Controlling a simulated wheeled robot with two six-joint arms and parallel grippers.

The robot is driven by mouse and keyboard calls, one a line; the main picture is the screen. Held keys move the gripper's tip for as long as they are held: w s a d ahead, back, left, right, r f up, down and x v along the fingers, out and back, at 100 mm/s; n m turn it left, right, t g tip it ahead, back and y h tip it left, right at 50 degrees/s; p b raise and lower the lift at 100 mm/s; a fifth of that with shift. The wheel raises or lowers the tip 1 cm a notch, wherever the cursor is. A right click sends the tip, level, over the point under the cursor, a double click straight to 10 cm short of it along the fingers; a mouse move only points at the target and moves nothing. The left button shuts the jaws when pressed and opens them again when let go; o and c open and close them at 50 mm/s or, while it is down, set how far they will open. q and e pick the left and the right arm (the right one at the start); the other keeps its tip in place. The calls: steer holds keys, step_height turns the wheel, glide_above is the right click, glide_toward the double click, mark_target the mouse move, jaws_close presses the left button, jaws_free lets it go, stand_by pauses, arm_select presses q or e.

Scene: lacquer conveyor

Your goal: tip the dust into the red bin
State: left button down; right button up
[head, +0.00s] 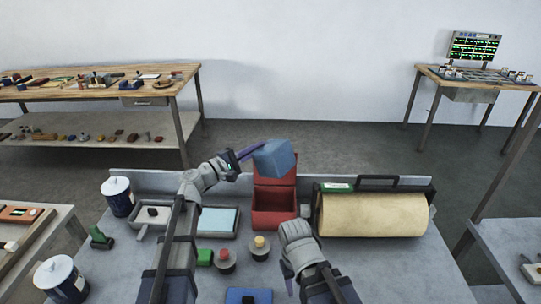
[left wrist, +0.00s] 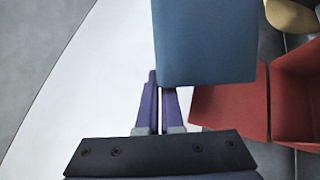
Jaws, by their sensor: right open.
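A blue box (head: 273,158) is in the air above the back part of the red bin (head: 272,219), tilted. It fills the upper middle of the left wrist view (left wrist: 205,42). My left gripper (head: 248,153) is at the left side of the box, its purple fingers close together and shut on the box's edge; they also show in the left wrist view (left wrist: 160,85). The red bin also shows at the right of the left wrist view (left wrist: 232,112). No dust can be made out. My right gripper (head: 289,287) is low over the table's front, mostly hidden by its own wrist.
A tan roll (head: 372,215) lies right of the bin, and a tray with a pale blue surface (head: 218,221) left of it. Red (head: 225,255) and yellow (head: 260,243) knobs stand in front. White-lidded canisters (head: 118,195) stand at the left.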

mark_target(277, 148)
stand_by(0.4)
